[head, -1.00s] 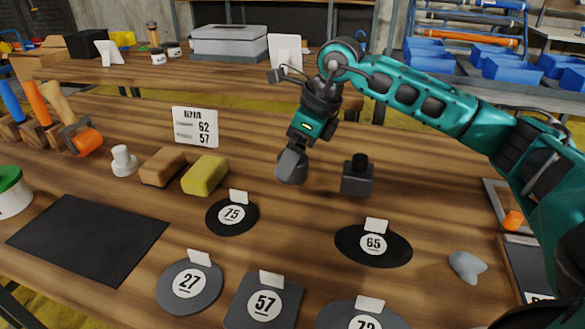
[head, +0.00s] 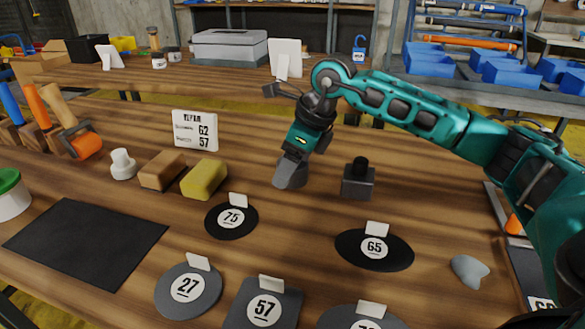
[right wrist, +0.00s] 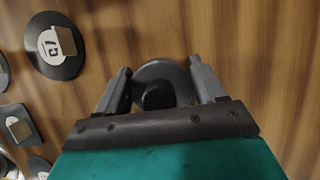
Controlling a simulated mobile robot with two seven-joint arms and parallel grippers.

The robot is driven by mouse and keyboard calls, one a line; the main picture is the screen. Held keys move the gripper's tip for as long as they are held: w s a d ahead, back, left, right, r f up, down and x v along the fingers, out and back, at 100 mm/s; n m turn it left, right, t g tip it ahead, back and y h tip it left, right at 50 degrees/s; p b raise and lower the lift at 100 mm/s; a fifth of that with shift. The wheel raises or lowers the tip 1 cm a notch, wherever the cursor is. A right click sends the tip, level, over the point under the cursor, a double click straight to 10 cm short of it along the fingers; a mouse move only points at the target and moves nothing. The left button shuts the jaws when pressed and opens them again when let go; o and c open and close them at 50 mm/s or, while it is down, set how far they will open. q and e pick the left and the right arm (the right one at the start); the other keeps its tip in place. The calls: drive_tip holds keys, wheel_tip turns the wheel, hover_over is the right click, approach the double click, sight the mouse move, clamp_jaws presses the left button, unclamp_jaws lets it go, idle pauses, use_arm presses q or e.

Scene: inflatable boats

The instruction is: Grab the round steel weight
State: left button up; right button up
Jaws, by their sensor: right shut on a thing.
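The round steel weight (right wrist: 160,72) is a grey disc with a dark knob, seen between my right gripper's fingers in the right wrist view. My right gripper (right wrist: 160,88) is shut on it, with one finger on each side. In the head view the right gripper (head: 291,172) points down over the middle of the table, and its fingers largely cover the weight. I cannot tell whether the weight touches the table. A square dark weight with a black knob (head: 358,182) stands just to the right. My left gripper is not in view.
Dark pads marked 75 (head: 230,231), 65 (head: 375,262), 27 (head: 187,304) and 57 (head: 240,318) lie nearer, with small white cards. A yellow block (head: 204,180), brown block (head: 162,169) and white sign (head: 195,131) are left. A black mat (head: 85,240) lies front left.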

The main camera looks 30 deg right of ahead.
clamp_jaws()
drive_tip(key=shift+r, duration=0.15)
